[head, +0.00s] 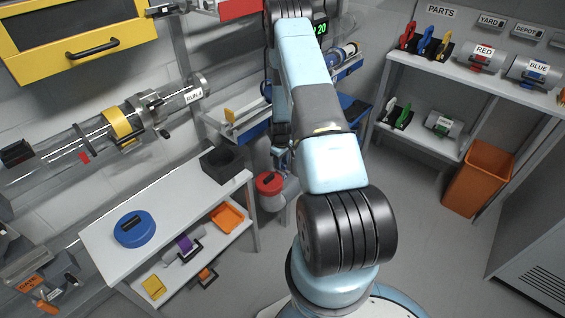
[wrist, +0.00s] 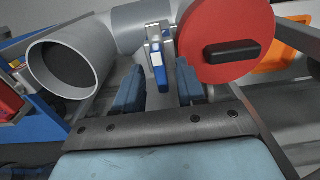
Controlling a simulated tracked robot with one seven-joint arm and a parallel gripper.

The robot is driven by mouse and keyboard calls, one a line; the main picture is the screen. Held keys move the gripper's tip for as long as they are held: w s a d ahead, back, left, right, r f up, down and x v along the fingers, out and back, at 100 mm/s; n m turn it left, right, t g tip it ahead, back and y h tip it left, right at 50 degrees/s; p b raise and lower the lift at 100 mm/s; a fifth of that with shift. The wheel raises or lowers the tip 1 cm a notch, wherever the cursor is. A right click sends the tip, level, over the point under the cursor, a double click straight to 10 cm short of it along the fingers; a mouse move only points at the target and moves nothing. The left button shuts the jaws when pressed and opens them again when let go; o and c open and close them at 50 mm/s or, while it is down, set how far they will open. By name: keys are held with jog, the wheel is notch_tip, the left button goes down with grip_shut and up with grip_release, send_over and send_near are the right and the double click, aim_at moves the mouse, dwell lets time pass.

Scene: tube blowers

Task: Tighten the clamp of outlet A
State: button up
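My gripper (wrist: 159,78) is open, its two blue fingers apart on either side of a small silver and blue lever clamp (wrist: 157,58). The lever shows in the gap, and I cannot tell whether either finger touches it. The clamp sits on a grey pipe fitting (wrist: 130,22), between an open pipe end (wrist: 62,68) on the left and a red round cap with a black handle (wrist: 228,35) on the right. In the head view the red cap (head: 268,182) shows below my gripper (head: 281,160), which is small and partly hidden there. No outlet A label is legible.
A white bench (head: 105,232) at left holds a blue disc (head: 134,229) and a dark box (head: 222,160). A clear tube (head: 75,150) runs along the left wall. A parts shelf (head: 470,83) and an orange bin (head: 480,176) stand right, with clear floor before them.

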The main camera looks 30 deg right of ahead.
grip_shut()
dwell(0.3)
jog(key=shift+m, duration=0.3)
jog(key=m, duration=0.4)
jog(key=shift+d, duration=0.1)
jog(key=m, duration=0.4)
jog(key=shift+m, duration=0.4)
jog(key=m, duration=0.4)
jog(key=shift+m, duration=0.3)
jog(key=shift+w+a+m, duration=0.1)
jog(key=shift+a+m, duration=0.1)
jog(key=shift+m, duration=1.7)
